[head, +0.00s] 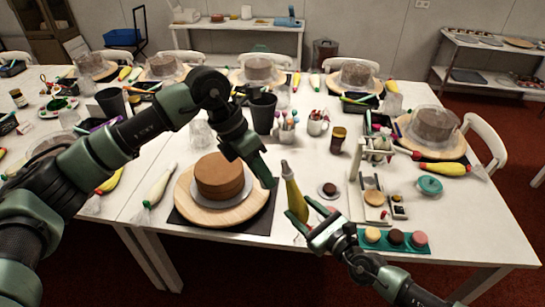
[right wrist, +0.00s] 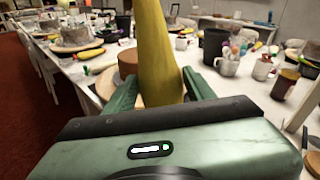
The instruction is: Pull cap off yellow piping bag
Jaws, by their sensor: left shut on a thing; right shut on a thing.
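The yellow piping bag (head: 294,196) stands upright, its narrow grey tip (head: 284,167) pointing up. My right gripper (head: 311,228) is shut on its lower part. In the right wrist view the yellow bag (right wrist: 160,55) rises between the fingers and its tip is out of frame. My left gripper (head: 266,181) is just left of the grey tip, fingers pointing down, shut on the cap. The cap is small and hidden by the fingers. The left gripper appears apart from the bag in the picture.
A brown cake (head: 219,177) sits on a wooden turntable (head: 185,205) left of the bag. A white piping bag (head: 158,187) lies left of it. A small dish (head: 328,191), a scale and a green tray (head: 390,246) are right. A black cup (head: 262,113) and mugs stand behind.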

